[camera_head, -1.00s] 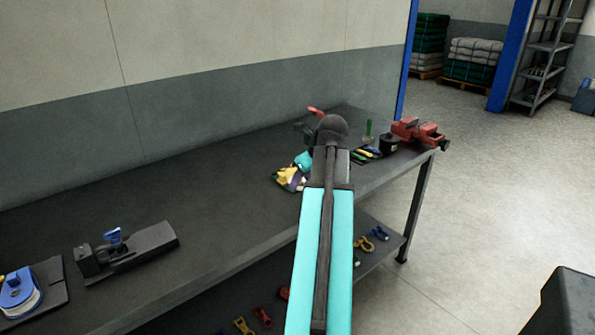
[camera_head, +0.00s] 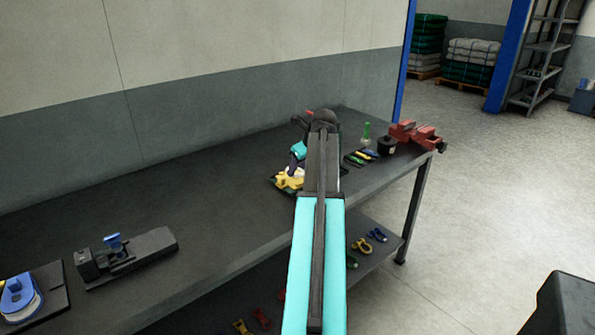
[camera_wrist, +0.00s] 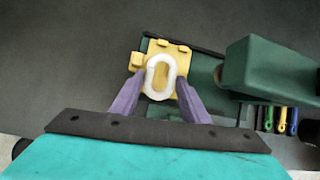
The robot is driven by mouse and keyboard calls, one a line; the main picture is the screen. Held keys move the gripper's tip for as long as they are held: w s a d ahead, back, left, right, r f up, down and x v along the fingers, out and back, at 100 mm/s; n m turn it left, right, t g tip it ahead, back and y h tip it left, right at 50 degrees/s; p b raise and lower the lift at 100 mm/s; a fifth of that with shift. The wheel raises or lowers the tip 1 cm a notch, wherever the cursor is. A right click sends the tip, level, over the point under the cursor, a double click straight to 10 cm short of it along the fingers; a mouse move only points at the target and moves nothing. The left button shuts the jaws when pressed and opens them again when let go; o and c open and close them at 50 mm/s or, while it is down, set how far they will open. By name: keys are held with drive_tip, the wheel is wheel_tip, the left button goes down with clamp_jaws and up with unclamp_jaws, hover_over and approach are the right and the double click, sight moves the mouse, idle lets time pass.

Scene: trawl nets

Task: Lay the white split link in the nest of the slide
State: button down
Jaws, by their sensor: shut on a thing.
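The white split link (camera_wrist: 160,78) is an oval ring between the purple fingertips of my gripper (camera_wrist: 161,84) in the wrist view. My gripper is shut on it. The link appears over the yellow nest (camera_wrist: 166,47), which has raised lugs around its edge. I cannot tell whether the link touches the nest floor. The nest sits on the green slide (camera_wrist: 205,72), with a larger green block to its right. In the head view the yellow nest (camera_head: 287,184) shows left of my arm, which hides most of the slide and gripper.
Colored tools (camera_wrist: 282,119) lie right of the slide. A black pot (camera_head: 387,146), a green bottle (camera_head: 366,133) and a red vise (camera_head: 416,135) stand at the bench's far end. A black fixture with a blue part (camera_head: 126,254) lies at left. The bench middle is clear.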

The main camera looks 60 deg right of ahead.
sight(299, 168)
drive_tip(key=shift+w+d, duration=0.8)
drive_tip(key=shift+d, duration=0.15)
drive_tip(key=shift+w+d, duration=0.25)
drive_tip(key=shift+d, duration=0.2)
drive_tip(key=shift+f+p, duration=0.55)
drive_tip(key=shift+f, duration=1.3)
drive_tip(key=shift+s+f, duration=0.1)
drive_tip(key=shift+f, duration=0.05)
drive_tip(key=c, duration=1)
unclamp_jaws()
drive_tip(key=shift+a, duration=0.1)
drive_tip(key=b+v, duration=0.1)
drive_tip(key=v, duration=1.1)
